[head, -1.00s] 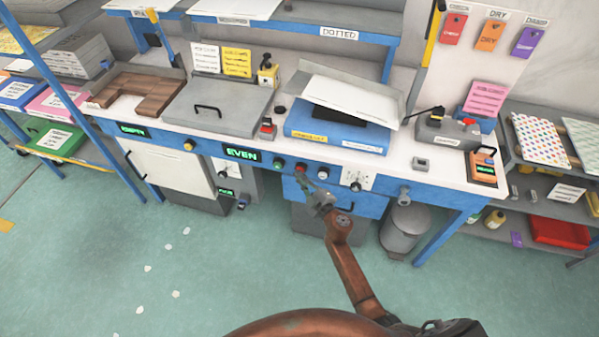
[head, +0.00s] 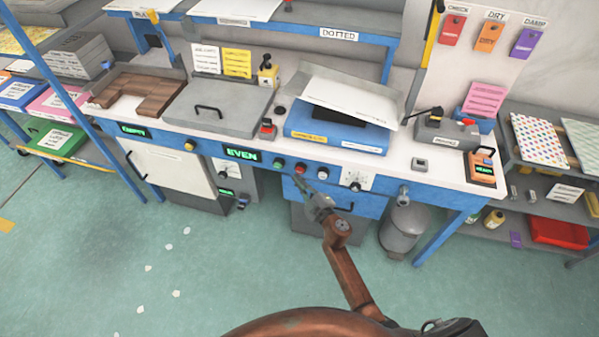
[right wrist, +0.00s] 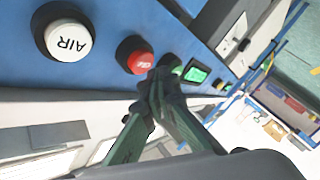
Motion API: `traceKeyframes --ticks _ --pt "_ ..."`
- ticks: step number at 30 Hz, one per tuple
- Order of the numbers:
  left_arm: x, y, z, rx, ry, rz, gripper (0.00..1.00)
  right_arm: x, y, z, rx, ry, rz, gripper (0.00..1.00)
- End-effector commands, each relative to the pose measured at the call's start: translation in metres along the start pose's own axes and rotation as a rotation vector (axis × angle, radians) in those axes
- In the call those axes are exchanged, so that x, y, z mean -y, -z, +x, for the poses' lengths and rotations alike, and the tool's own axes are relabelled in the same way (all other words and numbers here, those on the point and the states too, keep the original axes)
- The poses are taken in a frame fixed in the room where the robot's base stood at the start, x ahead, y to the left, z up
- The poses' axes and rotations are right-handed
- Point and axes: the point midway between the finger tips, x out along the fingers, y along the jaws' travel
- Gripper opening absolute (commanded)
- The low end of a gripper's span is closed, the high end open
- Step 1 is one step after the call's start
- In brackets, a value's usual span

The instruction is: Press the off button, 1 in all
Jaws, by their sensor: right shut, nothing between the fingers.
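The blue front panel of the bench carries a row of buttons. The red button (head: 299,168) sits between a green button (head: 278,162) and a white button (head: 322,172). In the right wrist view the red button (right wrist: 138,58) has white lettering that is hard to read, and the white one (right wrist: 66,36) reads AIR. My right gripper (head: 301,182) is shut and empty, its tips just below the red button. In the right wrist view the fingertips (right wrist: 160,80) overlap the red button's edge and partly hide the green button; contact cannot be told. My left gripper is out of view.
A green-lit display (head: 241,153) reads EVEN, left of the buttons. A dial (head: 356,186) is to the right. The worktop above holds a blue press-like box (head: 337,134) with sheets.

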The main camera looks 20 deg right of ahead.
Motion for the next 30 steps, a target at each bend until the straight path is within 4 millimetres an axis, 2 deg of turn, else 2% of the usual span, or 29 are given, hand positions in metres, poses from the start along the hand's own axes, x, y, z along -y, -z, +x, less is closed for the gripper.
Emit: traceKeyframes --ticks 8,24,30 --pt "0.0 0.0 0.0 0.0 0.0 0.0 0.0 0.001 0.001 -0.001 -0.001 0.0 0.0 0.0" --pt "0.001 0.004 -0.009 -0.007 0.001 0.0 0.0 0.023 0.024 -0.033 -0.001 0.0 0.001 0.0" --pt "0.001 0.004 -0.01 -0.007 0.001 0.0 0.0 0.026 0.026 -0.035 -0.001 0.0 0.0 0.0"
